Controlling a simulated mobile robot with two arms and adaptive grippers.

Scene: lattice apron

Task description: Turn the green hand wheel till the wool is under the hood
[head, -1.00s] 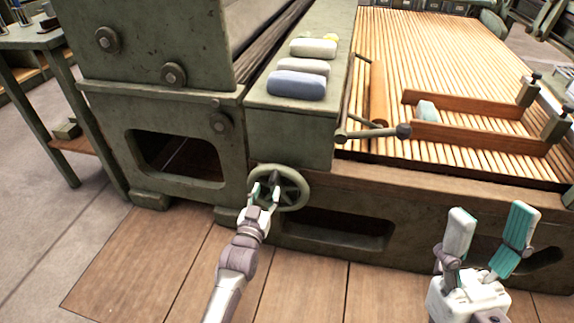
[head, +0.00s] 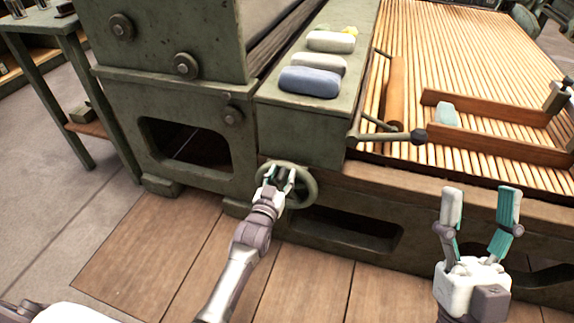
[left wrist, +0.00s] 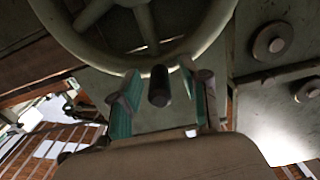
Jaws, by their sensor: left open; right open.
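The green hand wheel (head: 314,189) is on the front of the green machine, below its shelf. My left gripper (head: 279,177) is at the wheel's left side with its fingers apart. In the left wrist view the wheel's rim (left wrist: 85,52) arches across the top, and a dark handle peg (left wrist: 158,86) stands between my open fingers (left wrist: 158,100), with gaps on both sides. A pale blue tuft (head: 446,113), probably the wool, lies on the slatted bed between two wooden rails. I cannot tell which part is the hood. My right gripper (head: 480,222) is open and empty, lower right.
Blue and pale rolls (head: 309,82) and a small yellow thing lie on the green shelf (head: 285,110). A side table (head: 40,22) stands at far left. The plank floor (head: 160,260) in front is clear.

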